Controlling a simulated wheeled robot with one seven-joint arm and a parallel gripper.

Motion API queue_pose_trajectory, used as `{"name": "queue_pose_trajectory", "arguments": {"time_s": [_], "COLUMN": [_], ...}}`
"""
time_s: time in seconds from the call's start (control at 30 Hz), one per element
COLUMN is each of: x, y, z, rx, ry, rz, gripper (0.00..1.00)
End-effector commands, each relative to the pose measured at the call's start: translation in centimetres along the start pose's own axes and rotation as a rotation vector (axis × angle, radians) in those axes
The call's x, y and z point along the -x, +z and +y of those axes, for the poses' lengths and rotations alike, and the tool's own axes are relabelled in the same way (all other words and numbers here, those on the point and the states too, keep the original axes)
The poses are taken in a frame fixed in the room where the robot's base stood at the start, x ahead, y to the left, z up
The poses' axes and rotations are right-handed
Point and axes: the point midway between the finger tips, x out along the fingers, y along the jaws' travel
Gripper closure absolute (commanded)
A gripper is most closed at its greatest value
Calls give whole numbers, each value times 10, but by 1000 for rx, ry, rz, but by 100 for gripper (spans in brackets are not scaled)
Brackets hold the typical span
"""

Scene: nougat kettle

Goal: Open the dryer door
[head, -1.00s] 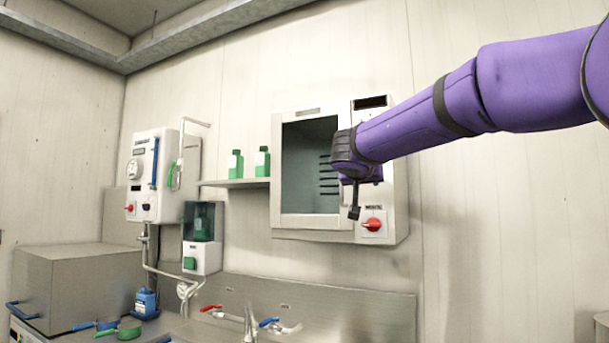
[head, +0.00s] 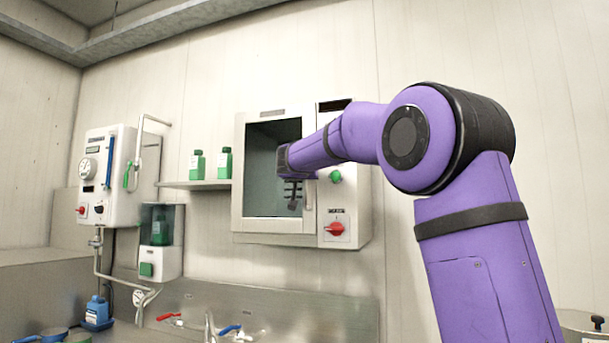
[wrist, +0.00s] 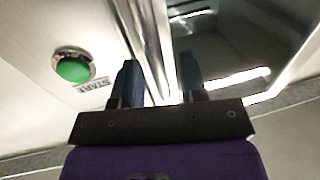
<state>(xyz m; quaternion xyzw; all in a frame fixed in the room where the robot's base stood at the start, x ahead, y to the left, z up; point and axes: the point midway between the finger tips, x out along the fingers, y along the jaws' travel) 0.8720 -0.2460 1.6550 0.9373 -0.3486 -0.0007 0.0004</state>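The dryer (head: 272,240) is a white box on the wall with a dark window in its door (head: 238,180). The door looks shut. A pale vertical handle (head: 309,192) runs along the door's right side, partly hidden by my arm. My gripper (head: 293,203) is in front of the door, just left of the handle in the head view. In the wrist view its two dark fingers (wrist: 160,75) are apart. A shiny vertical bar (wrist: 155,45) lies in line with the gap between them; I cannot tell whether they touch it.
A green start button (wrist: 73,68) and a red knob (head: 337,229) are on the panel right of the door. A shelf (head: 195,185) with two green bottles is to the left. Sink taps (head: 228,330) are below.

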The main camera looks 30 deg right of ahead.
Motion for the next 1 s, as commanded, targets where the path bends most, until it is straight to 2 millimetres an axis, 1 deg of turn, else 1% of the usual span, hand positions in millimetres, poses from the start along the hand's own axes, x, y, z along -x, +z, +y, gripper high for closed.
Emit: {"name": "queue_pose_trajectory", "arguments": {"time_s": [0.03,0.13,0.43,0.47,0.5,0.57,0.6,0.63,1.0], "x": [-5,-9,-11,-11,-11,-11,-11,-11,-7], "y": [1,0,0,0,0,0,0,0,0], "z": [0,0,0,0,0,0,0,0,-2], "rx": [0,1,1,1,1,1,1,1,1], "ry": [1,0,-1,-1,-1,-1,-1,-1,24], "rz": [-1,1,0,0,0,0,0,0,0], "gripper": [61,61,61,66,75,88,98,100,100]}}
